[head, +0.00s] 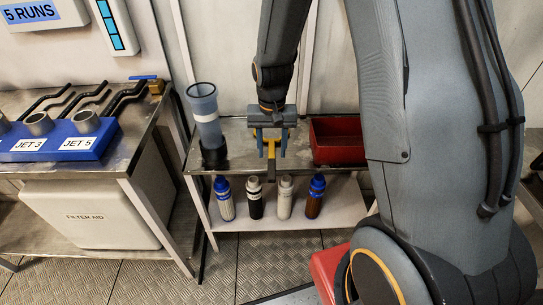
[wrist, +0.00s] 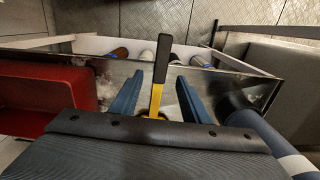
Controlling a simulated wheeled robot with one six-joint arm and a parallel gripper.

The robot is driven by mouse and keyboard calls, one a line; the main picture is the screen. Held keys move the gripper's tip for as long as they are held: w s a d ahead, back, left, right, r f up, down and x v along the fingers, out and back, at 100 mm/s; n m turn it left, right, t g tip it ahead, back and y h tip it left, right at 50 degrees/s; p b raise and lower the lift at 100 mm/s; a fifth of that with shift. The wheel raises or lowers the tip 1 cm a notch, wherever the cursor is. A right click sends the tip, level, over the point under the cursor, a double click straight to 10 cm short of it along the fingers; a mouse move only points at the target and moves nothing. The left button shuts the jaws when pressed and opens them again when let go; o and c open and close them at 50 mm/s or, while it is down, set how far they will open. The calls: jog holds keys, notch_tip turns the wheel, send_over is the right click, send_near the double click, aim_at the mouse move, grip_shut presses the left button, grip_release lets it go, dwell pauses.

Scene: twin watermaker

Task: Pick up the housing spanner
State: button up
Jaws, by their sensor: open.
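The housing spanner has a black handle and a yellow shank. In the head view the spanner (head: 271,149) shows at the bench top, its handle reaching past the front edge. In the wrist view the spanner (wrist: 160,70) lies between the two blue fingers, with clear gaps on both sides. Its yellow head end is partly hidden behind my gripper body. My gripper (head: 271,143) points down over the bench with its fingers open on either side of the spanner; it also shows in the wrist view (wrist: 158,92).
A red bin (head: 337,143) stands right of my gripper, and a blue-clear housing (head: 205,115) stands upright to the left on the metal bench (head: 237,150). Several cartridges (head: 254,198) stand on the lower shelf. A blue jet rack (head: 62,143) is on the left bench.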

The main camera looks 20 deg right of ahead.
aim_at(272, 164)
jog(key=shift+f, duration=2.6)
grip_shut()
